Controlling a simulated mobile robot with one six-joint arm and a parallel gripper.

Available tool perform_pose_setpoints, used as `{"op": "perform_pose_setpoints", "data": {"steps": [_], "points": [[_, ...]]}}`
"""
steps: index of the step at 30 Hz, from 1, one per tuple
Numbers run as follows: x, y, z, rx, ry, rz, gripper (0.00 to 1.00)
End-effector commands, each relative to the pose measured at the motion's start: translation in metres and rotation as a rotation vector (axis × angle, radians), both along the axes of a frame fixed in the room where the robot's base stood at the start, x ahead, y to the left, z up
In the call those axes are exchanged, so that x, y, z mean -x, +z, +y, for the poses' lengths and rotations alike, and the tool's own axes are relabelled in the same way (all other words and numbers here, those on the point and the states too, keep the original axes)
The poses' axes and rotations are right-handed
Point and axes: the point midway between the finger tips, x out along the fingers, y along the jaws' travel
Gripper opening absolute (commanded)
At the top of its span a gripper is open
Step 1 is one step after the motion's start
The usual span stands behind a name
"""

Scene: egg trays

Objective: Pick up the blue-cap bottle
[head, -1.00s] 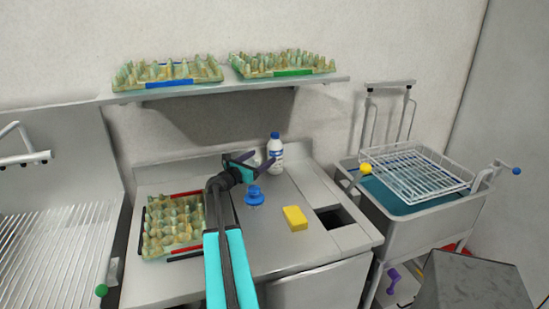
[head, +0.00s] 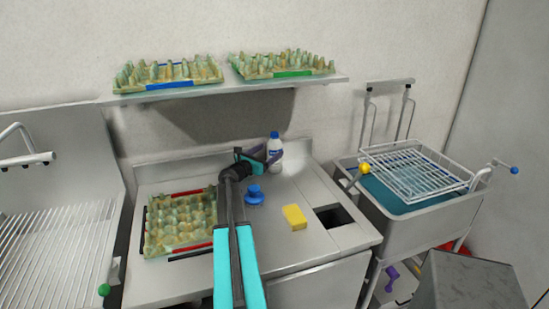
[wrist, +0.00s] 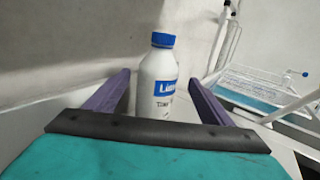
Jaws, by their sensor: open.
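The white bottle with a blue cap and blue label (head: 275,153) stands upright at the back of the metal counter. In the wrist view the bottle (wrist: 158,82) is upright between my gripper's two purple fingers, with a gap on either side. My gripper (head: 268,156) is open and reaches toward the bottle; one finger overlaps its left side in the head view. The gripper also shows in the wrist view (wrist: 160,98). The bottle's lower part is hidden behind the dark bar of the gripper in the wrist view.
A blue round object (head: 254,196) and a yellow sponge (head: 294,217) lie on the counter in front of the bottle. An egg tray with red edges (head: 186,250) is on the left. A shelf (head: 232,86) above holds two egg trays. A square opening (head: 330,216) is at right.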

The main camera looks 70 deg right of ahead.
Motion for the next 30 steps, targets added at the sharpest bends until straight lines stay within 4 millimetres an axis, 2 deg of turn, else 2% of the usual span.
{"op": "perform_pose_setpoints", "data": {"steps": [16,30], "points": [[0.008,0.003,-0.045,-0.001,0.000,0.001,0.75],[0.010,0.002,-0.050,0.000,0.002,0.000,0.75]]}}
